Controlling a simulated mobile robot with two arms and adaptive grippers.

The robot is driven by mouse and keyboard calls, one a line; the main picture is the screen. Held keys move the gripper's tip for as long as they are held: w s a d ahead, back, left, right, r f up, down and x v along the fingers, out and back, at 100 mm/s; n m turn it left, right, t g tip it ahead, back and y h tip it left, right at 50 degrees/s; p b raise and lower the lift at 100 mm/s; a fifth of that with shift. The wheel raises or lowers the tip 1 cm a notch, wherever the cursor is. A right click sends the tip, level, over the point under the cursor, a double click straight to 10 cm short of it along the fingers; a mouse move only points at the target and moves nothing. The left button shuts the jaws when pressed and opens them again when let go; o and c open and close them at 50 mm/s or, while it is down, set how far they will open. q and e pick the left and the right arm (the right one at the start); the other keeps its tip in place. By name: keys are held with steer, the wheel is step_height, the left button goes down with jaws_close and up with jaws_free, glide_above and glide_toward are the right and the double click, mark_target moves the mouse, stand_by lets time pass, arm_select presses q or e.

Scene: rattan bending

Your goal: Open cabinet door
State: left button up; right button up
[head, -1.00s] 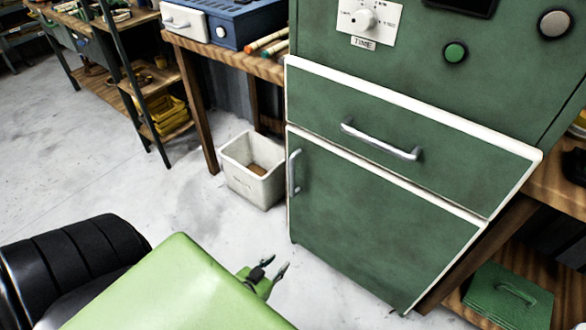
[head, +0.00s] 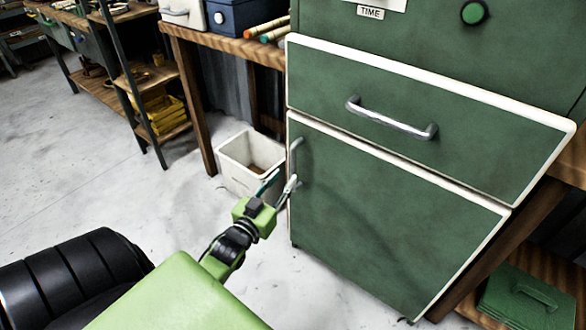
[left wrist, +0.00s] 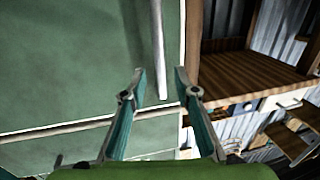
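The green cabinet door (head: 385,225) with white edging is closed, below a drawer (head: 420,115). Its vertical metal handle (head: 295,158) is at the door's left edge. My left gripper (head: 281,180) is open beside the handle's lower part. In the left wrist view the handle (left wrist: 159,45) runs down between the two spread fingertips of the left gripper (left wrist: 160,80), and the fingers are not closed on it. Contact with the handle cannot be told. The door's green face (left wrist: 75,65) fills the left of that view. My right gripper is not in view.
A white bin (head: 236,160) stands on the floor just left of the cabinet, behind the gripper. A wooden workbench (head: 225,45) is behind it. A green flat case (head: 525,298) lies on a shelf at right. Floor (head: 80,180) at left is clear.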

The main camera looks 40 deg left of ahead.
mark_target(292, 168)
arm_select(q)
steer(key=w, duration=0.2)
steer(key=w+a+b, duration=0.1)
steer(key=w, duration=0.2)
steer(key=shift+w+a, duration=0.1)
steer(key=shift+w, duration=0.25)
steer(key=shift+w+a, duration=0.1)
steer(key=shift+w, duration=0.4)
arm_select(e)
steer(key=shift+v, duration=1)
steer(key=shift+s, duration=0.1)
arm_select(q)
jaws_close()
